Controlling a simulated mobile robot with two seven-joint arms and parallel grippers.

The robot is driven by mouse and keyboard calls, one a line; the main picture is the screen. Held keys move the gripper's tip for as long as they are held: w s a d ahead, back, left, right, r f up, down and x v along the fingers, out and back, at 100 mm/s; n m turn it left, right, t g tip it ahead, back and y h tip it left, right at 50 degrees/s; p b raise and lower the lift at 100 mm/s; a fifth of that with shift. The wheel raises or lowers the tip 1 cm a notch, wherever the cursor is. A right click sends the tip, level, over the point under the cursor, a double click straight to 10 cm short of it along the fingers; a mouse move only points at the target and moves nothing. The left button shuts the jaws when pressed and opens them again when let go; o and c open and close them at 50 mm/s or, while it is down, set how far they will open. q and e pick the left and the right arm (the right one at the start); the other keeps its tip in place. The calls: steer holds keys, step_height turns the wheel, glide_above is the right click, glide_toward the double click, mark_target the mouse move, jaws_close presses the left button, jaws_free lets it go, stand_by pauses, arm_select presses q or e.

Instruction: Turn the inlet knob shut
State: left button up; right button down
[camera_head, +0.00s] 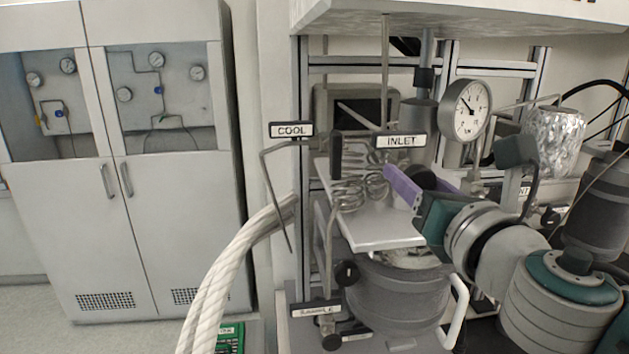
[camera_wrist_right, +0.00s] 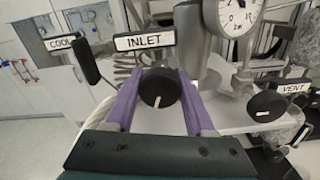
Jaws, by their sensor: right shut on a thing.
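The inlet knob is round and black with a white mark; in the wrist view (camera_wrist_right: 160,85) its mark points almost straight down, slightly left. It sits just below the INLET label (camera_wrist_right: 145,41), which also shows in the head view (camera_head: 401,141). My right gripper (camera_head: 418,182) comes in from the right with purple fingers. In the wrist view its fingers stand on either side of the knob, shut on it. In the head view the knob (camera_head: 421,176) is partly hidden by the near finger. My left gripper is not in view.
A pressure gauge (camera_head: 466,110) stands right of the knob, close above my right arm. A COOL label (camera_head: 291,130) and black lever handle (camera_wrist_right: 84,62) are on the left. The VENT knob (camera_wrist_right: 267,104) is to the right. Metal coils (camera_head: 350,190) and a white shelf (camera_head: 385,232) lie close by.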

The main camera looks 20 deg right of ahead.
steer(key=m+b, duration=0.1)
steer(key=m, duration=0.2)
steer(key=shift+m, duration=0.4)
steer(key=m+b, duration=0.1)
steer(key=m, duration=0.2)
steer(key=shift+m, duration=0.3)
steer(key=m+b, duration=0.1)
steer(key=m, duration=0.2)
steer(key=shift+m, duration=1.6)
steer(key=shift+c, duration=1.3)
jaws_free()
steer(key=shift+b, duration=0.3)
